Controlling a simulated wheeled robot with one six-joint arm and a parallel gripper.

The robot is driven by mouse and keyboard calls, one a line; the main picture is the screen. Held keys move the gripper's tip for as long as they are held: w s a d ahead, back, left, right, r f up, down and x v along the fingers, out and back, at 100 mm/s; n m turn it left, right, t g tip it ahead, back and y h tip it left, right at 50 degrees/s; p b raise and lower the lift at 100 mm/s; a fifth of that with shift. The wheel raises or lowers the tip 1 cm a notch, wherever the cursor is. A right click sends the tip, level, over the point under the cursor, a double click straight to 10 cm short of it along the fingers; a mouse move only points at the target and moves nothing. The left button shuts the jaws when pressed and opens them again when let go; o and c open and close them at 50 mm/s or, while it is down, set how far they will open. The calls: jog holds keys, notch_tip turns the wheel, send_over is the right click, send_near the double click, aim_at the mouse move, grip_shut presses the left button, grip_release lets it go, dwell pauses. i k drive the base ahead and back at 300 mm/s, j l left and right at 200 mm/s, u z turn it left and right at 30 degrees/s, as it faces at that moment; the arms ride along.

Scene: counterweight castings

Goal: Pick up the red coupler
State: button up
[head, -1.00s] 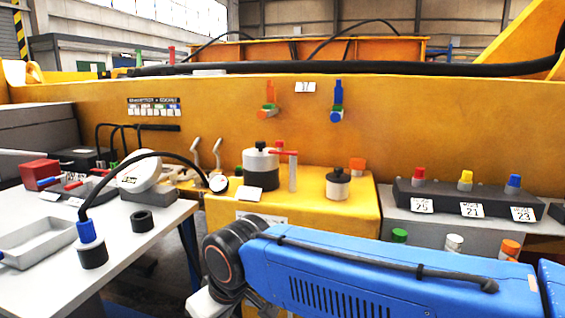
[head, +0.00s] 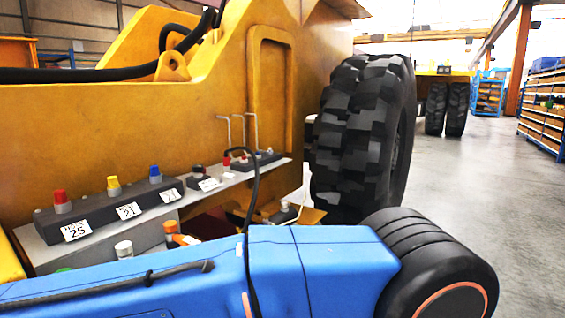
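A red-capped coupler (head: 61,201) with a grey lower part stands upright on a dark block (head: 100,212) at the left, above a white tag that seems to read 25. A yellow-capped coupler (head: 114,187) and a blue-capped coupler (head: 155,174) stand on the same block to its right. A smaller red piece (head: 227,160) shows farther right by a second dark block; I cannot tell what it is. My gripper is out of view. Only my blue arm crosses the bottom, below and in front of the couplers.
A grey ledge (head: 212,188) carries the blocks along the yellow machine body (head: 150,122). White-capped (head: 123,248) and orange (head: 172,229) fittings sit lower, close behind my arm. A large black tyre (head: 358,140) stands right of the ledge. Open grey floor (head: 480,195) lies to the right.

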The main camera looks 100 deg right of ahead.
aim_at(226, 158)
jog(key=j+z, duration=0.1)
jog(key=z, duration=1.75)
jog(key=i+j+z, duration=0.1)
jog(key=z, duration=0.8)
jog(key=i+j, duration=0.05)
jog(key=i, duration=0.05)
